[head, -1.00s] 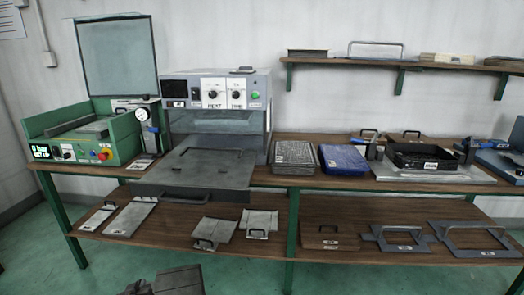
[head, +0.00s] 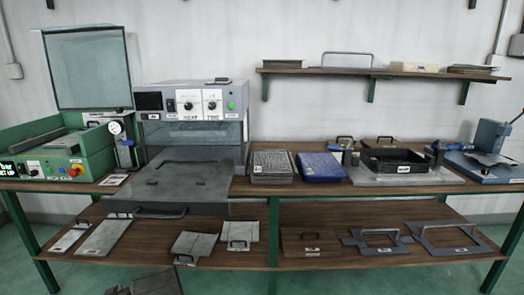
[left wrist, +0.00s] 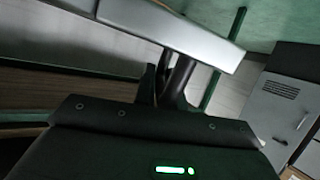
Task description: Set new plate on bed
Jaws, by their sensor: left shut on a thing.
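My left gripper (head: 148,284) is at the bottom edge of the head view, mostly cut off, in front of the bench and low. In the left wrist view its dark fingers (left wrist: 168,88) are shut on the dark handle of a light grey plate (left wrist: 175,25). A flat grey bed (head: 180,187) juts from the front of the heating machine (head: 192,105), with a shallow frame marked on top and a dark handle below its front. Other grey plates with handles, such as one pair (head: 194,243), lie on the lower shelf. My right gripper is not seen.
A green machine (head: 50,155) with a raised lid stands at the left of the bench. A grey stack (head: 272,166), a blue tray (head: 320,167), a black tray (head: 398,161) and a blue press (head: 490,152) stand to the right. The green floor in front looks clear.

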